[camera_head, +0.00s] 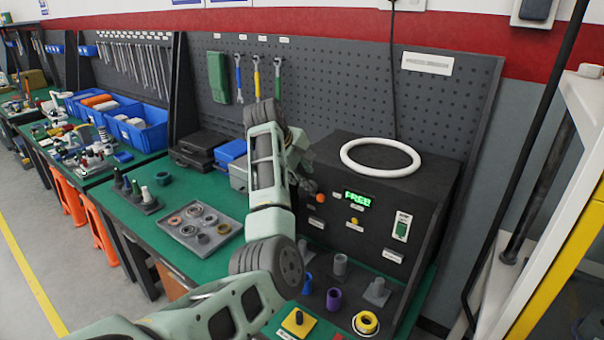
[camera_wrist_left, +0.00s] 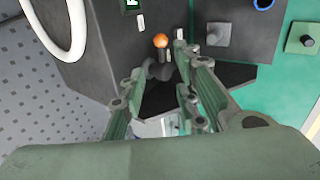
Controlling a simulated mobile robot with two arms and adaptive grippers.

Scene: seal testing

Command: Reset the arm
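My left arm (camera_head: 262,170) comes in from the bottom left of the head view and reaches up in front of the dark test machine (camera_head: 395,190). Its gripper is mostly hidden there behind the wrist. In the left wrist view, the left gripper (camera_wrist_left: 160,85) has its two green fingers spread apart, with nothing seen between them. An orange knob (camera_wrist_left: 160,41) on the machine shows beyond the fingertips; it also shows in the head view (camera_head: 320,198). My right gripper is in neither view.
A white ring (camera_head: 380,155) lies on the machine, above a green display (camera_head: 357,198). Small fixtures, including a purple cylinder (camera_head: 333,299) and a yellow ring (camera_head: 366,322), stand in front. A grey tray (camera_head: 222,243) with several rings lies left of the arm. A metal frame (camera_head: 550,200) stands right.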

